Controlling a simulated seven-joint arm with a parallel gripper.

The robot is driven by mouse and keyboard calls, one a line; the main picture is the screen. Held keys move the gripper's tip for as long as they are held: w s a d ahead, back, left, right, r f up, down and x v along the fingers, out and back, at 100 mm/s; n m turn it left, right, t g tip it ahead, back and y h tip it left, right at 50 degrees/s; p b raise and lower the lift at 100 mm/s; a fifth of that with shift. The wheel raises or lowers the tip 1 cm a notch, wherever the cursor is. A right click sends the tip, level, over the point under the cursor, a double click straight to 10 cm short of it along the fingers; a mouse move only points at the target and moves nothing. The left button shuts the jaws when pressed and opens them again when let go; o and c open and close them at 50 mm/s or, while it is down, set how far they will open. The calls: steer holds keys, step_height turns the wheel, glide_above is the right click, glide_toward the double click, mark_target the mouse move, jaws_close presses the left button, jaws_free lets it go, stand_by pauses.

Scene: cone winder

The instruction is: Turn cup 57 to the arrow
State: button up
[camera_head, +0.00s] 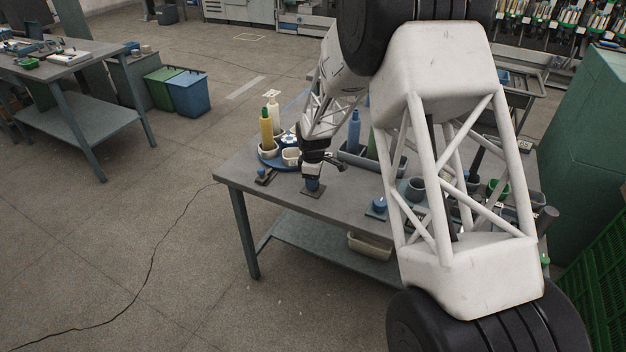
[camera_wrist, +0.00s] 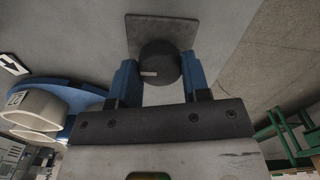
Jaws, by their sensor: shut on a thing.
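My gripper (camera_wrist: 159,80) is shut on a dark round knob (camera_wrist: 158,58), with one blue finger on each side of it. The knob bears a short white mark and stands on a square grey plate (camera_wrist: 142,28). In the head view my gripper (camera_head: 312,184) is low over this plate (camera_head: 313,194) near the table's front edge. A blue round turntable (camera_wrist: 82,88) with whitish cups lies to the left. A cup (camera_wrist: 32,105) there has a label I cannot read surely. The turntable (camera_head: 267,157) also shows in the head view.
A blue bottle (camera_head: 354,130) is behind my gripper. A blue knob on a plate (camera_head: 378,206) is to the right. My arm hides much of the table's right side.

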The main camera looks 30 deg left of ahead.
steer(key=shift+m, duration=3.5)
steer(key=o, duration=0.9)
steer(key=shift+o, duration=0.2)
steer(key=shift+r, duration=0.15)
steer(key=shift+r, duration=3.75)
